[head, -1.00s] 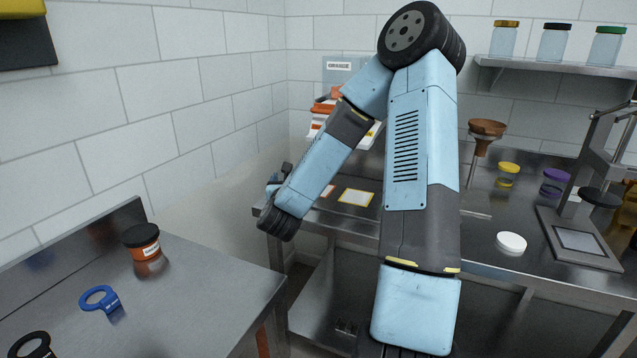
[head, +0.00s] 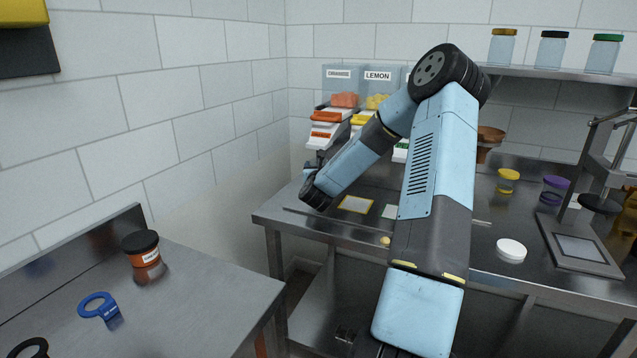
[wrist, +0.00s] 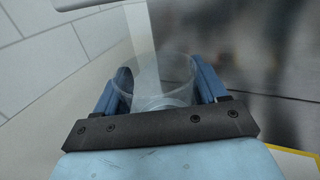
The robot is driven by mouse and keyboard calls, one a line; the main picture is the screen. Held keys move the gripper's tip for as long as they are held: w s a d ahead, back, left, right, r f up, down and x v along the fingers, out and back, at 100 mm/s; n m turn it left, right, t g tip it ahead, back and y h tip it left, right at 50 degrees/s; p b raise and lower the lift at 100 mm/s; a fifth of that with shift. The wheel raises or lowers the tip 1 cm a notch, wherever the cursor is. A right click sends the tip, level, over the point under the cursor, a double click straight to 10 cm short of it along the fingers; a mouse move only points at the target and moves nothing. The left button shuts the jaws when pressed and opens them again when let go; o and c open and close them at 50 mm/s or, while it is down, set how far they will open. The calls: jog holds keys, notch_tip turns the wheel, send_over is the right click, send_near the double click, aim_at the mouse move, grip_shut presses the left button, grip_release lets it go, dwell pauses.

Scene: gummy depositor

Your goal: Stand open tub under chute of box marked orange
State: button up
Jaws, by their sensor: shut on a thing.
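The box marked orange (head: 338,76) stands at the back left of the far counter, with orange pieces in it and a white chute with an orange part (head: 325,116) on its front. My gripper (wrist: 163,88) is shut on a clear, open tub (wrist: 158,75), with one blue finger on each side of it. In the head view my forearm covers most of the gripper, and the tub cannot be made out. The gripper is in front of and below the orange chute. The wrist view does not show whether the tub touches the counter.
The box marked lemon (head: 377,78) stands right of the orange one. A yellow-edged square (head: 356,204) lies on the counter beside my forearm. A white lid (head: 511,250) and jars with yellow (head: 508,178) and purple (head: 554,188) lids are further right.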

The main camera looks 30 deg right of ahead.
notch_tip(320, 180, down, 5)
jog(key=shift+a+f, duration=0.1)
jog(key=shift+a, duration=0.05)
jog(key=shift+w+d+f, duration=0.1)
jog(key=shift+d+f, duration=0.1)
jog(key=shift+f, duration=0.05)
jog(key=o, duration=1)
jog(key=shift+f, duration=0.1)
jog(key=shift+o, duration=0.2)
